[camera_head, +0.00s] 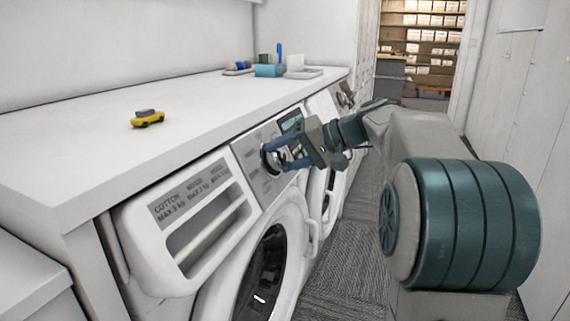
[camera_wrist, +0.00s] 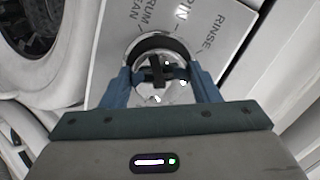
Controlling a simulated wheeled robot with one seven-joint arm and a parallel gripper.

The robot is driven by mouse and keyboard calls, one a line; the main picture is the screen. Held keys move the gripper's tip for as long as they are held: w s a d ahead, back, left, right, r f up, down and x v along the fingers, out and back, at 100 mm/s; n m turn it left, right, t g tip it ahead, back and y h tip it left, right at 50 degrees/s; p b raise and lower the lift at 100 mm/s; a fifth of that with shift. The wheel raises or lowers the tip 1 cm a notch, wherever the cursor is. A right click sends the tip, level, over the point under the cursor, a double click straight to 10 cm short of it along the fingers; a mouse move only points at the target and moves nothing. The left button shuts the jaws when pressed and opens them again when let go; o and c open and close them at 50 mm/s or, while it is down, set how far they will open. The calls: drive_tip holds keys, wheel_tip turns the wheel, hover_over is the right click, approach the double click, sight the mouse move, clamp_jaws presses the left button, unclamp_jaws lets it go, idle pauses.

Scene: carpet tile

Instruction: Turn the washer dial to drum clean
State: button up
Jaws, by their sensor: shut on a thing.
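The washer dial (camera_wrist: 158,82) is a round silver knob with a dark ring, on the light front panel of the washer (camera_head: 222,190). In the wrist view, printed labels around it include RINSE, part of another word, and DRUM CLEAN at the upper left. My gripper (camera_head: 270,154) reaches the panel from the right. Its blue fingers in the wrist view (camera_wrist: 160,84) lie on either side of the dial, shut on it. In the head view the fingers partly hide the dial. I cannot tell which label the dial points to.
The round door (camera_head: 265,268) is below. Carpeted floor (camera_head: 335,265) lies beside the washers.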

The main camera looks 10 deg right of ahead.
drive_tip(key=shift+f+n+b, duration=0.1)
drive_tip(key=shift+n+b, duration=0.35)
drive_tip(key=shift+n, duration=0.35)
drive_tip(key=o, duration=1)
drive_tip(key=p+v, duration=0.4)
drive_tip(key=v, duration=1)
drive_tip(key=shift+w, duration=0.15)
drive_tip(key=shift+a, duration=0.1)
